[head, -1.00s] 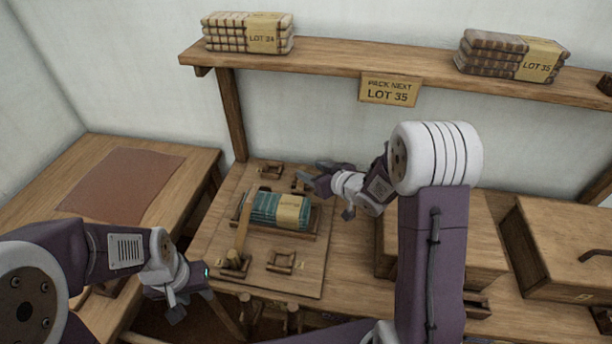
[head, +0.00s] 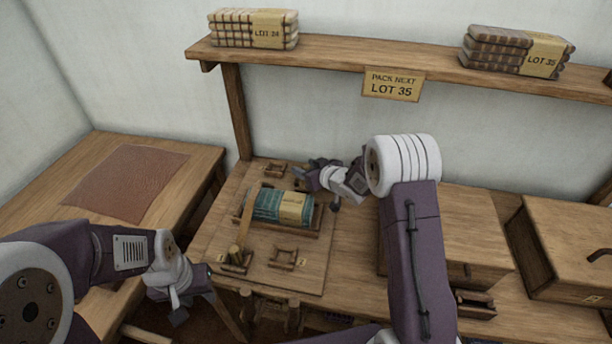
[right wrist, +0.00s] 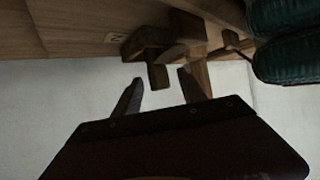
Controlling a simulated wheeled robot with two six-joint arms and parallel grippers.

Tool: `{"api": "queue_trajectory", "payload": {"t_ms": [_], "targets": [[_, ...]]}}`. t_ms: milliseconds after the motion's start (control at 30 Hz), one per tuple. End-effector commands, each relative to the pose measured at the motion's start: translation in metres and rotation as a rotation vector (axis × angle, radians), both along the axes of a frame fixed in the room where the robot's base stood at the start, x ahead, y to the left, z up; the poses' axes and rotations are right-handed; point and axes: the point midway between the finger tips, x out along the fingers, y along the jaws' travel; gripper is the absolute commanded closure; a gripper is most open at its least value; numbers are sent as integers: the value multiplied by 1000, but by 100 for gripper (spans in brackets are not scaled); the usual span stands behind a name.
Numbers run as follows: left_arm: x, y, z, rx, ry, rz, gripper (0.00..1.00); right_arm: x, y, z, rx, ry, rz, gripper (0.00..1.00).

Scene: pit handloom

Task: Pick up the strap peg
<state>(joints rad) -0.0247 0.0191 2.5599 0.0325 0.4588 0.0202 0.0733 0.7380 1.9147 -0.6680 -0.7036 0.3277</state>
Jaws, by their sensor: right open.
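A small dark wooden peg-like piece, seemingly the strap peg (right wrist: 157,76), sticks out of a wooden bracket (right wrist: 150,38) in the right wrist view. My right gripper (right wrist: 160,88) is open, with its fingertips close to either side of the piece's end and no clear contact. In the head view my right gripper (head: 312,170) is behind the teal bundle (head: 268,206) and largely hides that bracket. The bundle, with a tan label, lies in a wooden tray (head: 265,228). My left gripper (head: 195,300) is at lower left, away from the board; its jaws are unclear.
Other wooden brackets (head: 284,258) sit on the board (head: 305,280), and a wooden bar (head: 246,215) slants beside the bundle. Wooden boxes (head: 460,235) stand to the right. A brown mat (head: 130,180) lies on the left table.

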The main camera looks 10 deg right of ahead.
Motion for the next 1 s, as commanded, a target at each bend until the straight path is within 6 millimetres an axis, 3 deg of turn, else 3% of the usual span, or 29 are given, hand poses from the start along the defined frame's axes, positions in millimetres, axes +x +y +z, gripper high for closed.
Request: {"api": "queue_trajectory", "payload": {"t_ms": [167,367,733,1000], "targets": [[0,0,0,0,0,0,64,0,0,0,0,0,0,51],[0,0,0,0,0,0,64,0,0,0,0,0,0,100],[0,0,2,0,0,0,64,0,0,5,0,-1,0,100],[0,0,18,0,0,0,64,-2,-5,49,0,-1,-2,100]]}}
